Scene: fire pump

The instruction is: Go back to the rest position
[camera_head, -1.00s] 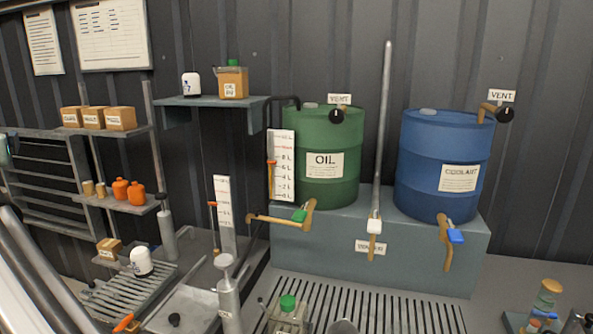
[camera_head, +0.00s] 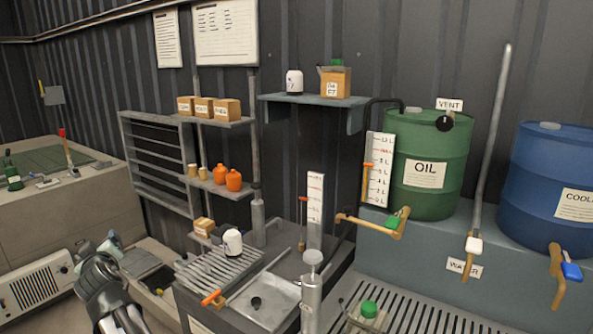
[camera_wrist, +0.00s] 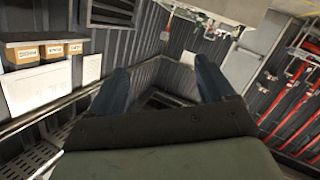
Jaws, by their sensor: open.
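My gripper shows in the wrist view (camera_wrist: 160,65) with two blue-grey fingers spread apart and nothing between them. It is in the air, and the room behind it looks tilted. In the head view, part of my arm shows at the lower left, beside the metal work table. What seem to be my gripper's fingers (camera_head: 110,244) stick up there, small and hard to make out. They appear apart from the bottles, drums and valves.
A green oil drum (camera_head: 429,160) and a blue coolant drum (camera_head: 557,175) stand on a grey block at right. Orange bottles (camera_head: 220,175) and boxes stand on shelves. A white heater-like unit (camera_head: 35,290) is at lower left. A bench (camera_head: 100,185) is behind it.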

